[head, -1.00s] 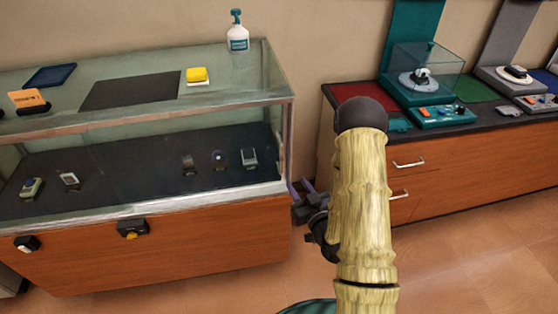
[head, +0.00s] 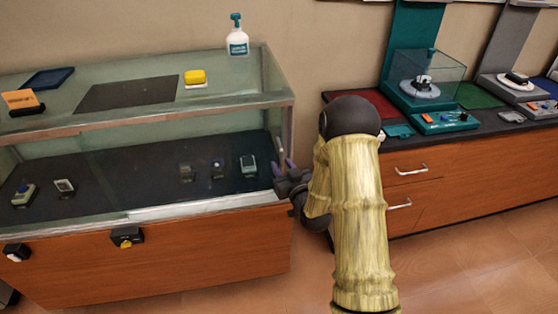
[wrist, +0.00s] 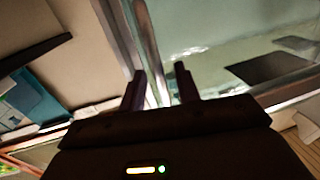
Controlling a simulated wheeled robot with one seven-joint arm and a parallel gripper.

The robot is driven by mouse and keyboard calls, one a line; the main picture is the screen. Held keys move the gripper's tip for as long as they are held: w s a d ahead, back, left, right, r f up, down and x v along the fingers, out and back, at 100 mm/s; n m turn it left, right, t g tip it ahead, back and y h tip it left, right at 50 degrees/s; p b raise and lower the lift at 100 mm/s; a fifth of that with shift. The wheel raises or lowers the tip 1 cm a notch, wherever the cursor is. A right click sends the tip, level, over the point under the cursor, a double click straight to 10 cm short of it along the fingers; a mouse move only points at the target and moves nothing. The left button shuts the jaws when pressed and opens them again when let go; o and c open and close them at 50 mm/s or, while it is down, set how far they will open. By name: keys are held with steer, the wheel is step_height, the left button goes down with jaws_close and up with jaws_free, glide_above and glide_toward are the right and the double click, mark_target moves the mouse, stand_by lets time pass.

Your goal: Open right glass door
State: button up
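The glass display case (head: 145,125) stands at the left in the head view. Its right glass door (head: 215,135) makes up the right part of the front and looks closed. A slim upright metal handle (head: 281,149) is at its right end. My gripper (head: 283,166) is at that end, just below the visible handle. In the wrist view my gripper (wrist: 159,78) is open, one dark finger on each side of a shiny upright bar, which looks like the handle (wrist: 150,50). I cannot tell whether either finger touches it.
Small devices sit on the dark shelf inside the case. A wooden counter (head: 440,185) with exhibits stands at the right. Floor (head: 470,265) is clear before it.

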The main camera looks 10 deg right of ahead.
steer(key=shift+w+a, duration=0.15)
steer(key=shift+w, duration=0.65)
steer(key=shift+w+a, duration=0.15)
steer(key=shift+w, duration=0.6)
steer(key=shift+c, duration=0.4)
jaws_close()
steer(key=shift+w, duration=0.1)
